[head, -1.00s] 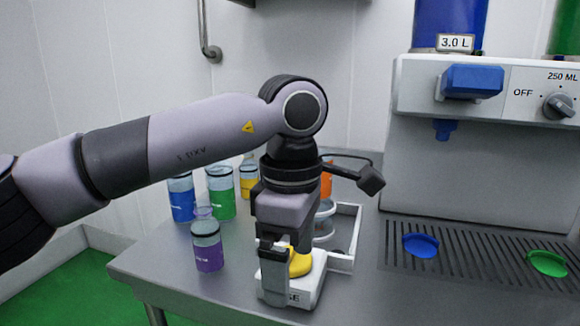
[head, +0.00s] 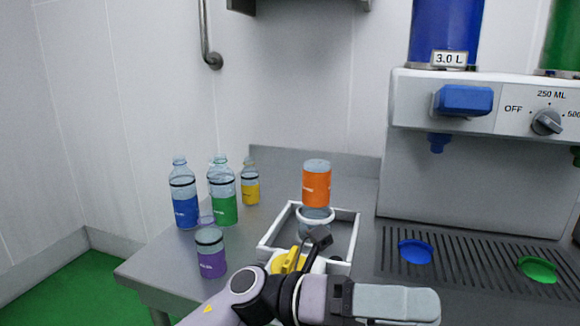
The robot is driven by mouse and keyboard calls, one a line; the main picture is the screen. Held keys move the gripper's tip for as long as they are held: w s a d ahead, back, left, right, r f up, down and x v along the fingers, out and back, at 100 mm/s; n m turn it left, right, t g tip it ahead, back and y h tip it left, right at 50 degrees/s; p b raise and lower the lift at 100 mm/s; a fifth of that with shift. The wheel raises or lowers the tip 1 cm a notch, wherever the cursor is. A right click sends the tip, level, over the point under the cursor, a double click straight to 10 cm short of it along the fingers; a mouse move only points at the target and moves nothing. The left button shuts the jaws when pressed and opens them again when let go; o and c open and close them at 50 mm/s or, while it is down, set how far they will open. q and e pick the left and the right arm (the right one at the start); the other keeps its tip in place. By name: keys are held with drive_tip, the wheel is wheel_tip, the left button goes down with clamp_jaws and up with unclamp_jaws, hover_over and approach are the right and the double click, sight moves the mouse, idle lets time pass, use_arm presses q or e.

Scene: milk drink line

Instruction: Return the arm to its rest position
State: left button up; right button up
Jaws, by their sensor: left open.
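My left arm folds in along the bottom of the head view. Its gripper (head: 425,305) points right, low in front of the table's front part, with nothing seen between its fingers. The fingers are seen nearly from the side. A yellow object (head: 284,262) shows just behind the arm, at the front of the white tray (head: 267,238). The arm hides its lower part and the white block seen under it before. My right gripper is not in view.
Blue (head: 184,194), green (head: 222,190), yellow (head: 250,183) and purple (head: 210,254) bottles stand at left. An orange-labelled container (head: 316,184) appears above a clear round container (head: 315,221) in the tray. The dispenser (head: 470,190) stands right, with blue (head: 415,251) and green (head: 538,269) discs on its grate.

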use_arm(q)
drive_tip(key=w+a+f+n+t+y+p, duration=0.1)
drive_tip(key=w+a+f+n+t+y, duration=0.35)
drive_tip(key=n+t, duration=0.6)
drive_tip(key=w+a+f+n+t+y+p, duration=0.1)
drive_tip(key=w+a+f+n+t, duration=0.35)
drive_tip(key=n, duration=0.85)
drive_tip(key=w+a+f+n+t+y+p, duration=0.1)
drive_tip(key=w+a+f+n+t+y, duration=0.1)
drive_tip(key=a+f+n+t, duration=0.55)
drive_tip(key=s+a+f+n+g+y+p, duration=0.1)
drive_tip(key=s+a+f+n+g+y, duration=0.3)
drive_tip(key=s+a+f+n+y, duration=0.5)
drive_tip(key=s+a+f+n, duration=0.6)
drive_tip(key=s+a+f, duration=0.1)
drive_tip(key=f, duration=0.3)
drive_tip(key=shift+s+f+y+p, duration=0.15)
drive_tip(key=shift+s+y+p, duration=0.15)
drive_tip(key=shift+s+y, duration=0.05)
